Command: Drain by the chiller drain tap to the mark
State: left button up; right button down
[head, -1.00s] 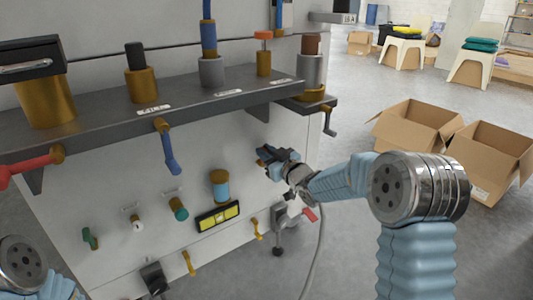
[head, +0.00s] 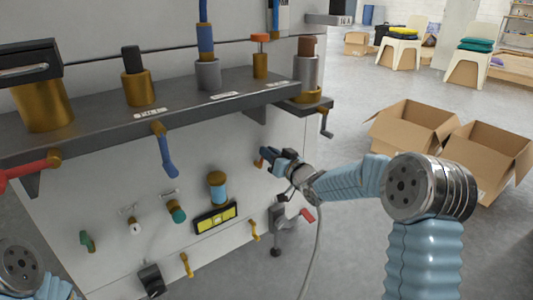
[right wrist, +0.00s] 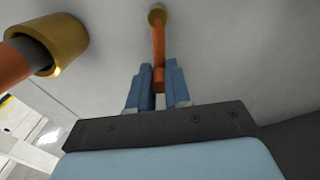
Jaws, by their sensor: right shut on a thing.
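My right gripper (head: 268,155) is at the right part of the pale machine front in the head view. In the right wrist view its two blue fingers (right wrist: 160,82) are shut on a slim orange tap handle (right wrist: 158,45), whose far end meets a brass pivot on the pale panel. A bit of this handle (head: 259,162) shows by the fingertips in the head view. I cannot read a label that names it as the chiller drain tap. My left gripper is out of view.
A blue lever (head: 166,152) and a red lever (head: 28,168) hang from the dark shelf (head: 85,122). Below are a yellow level gauge (head: 216,217), small yellow levers (head: 186,264), and a red-handled valve (head: 307,214). Open cardboard boxes (head: 413,128) stand on the floor at right.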

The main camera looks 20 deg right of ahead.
jog(key=shift+w+d+f+m+p, duration=0.1)
jog(key=shift+d+f+m+p, duration=0.15)
jog(key=shift+m, duration=0.6)
jog(key=shift+w+d+f+m+p, duration=0.1)
jog(key=shift+d+f+m+p, duration=0.2)
jog(key=shift+m, duration=0.5)
jog(key=shift+w+d+f+m+p, duration=0.1)
jog(key=shift+d+f+m, duration=0.2)
jog(key=shift+m, duration=0.55)
jog(key=shift+d, duration=0.1)
jog(key=c, duration=1.1)
grip_release()
jog(key=shift+r, duration=0.1)
jog(key=p+v, duration=0.1)
jog(key=v, duration=1.2)
jog(key=shift+s, duration=0.4)
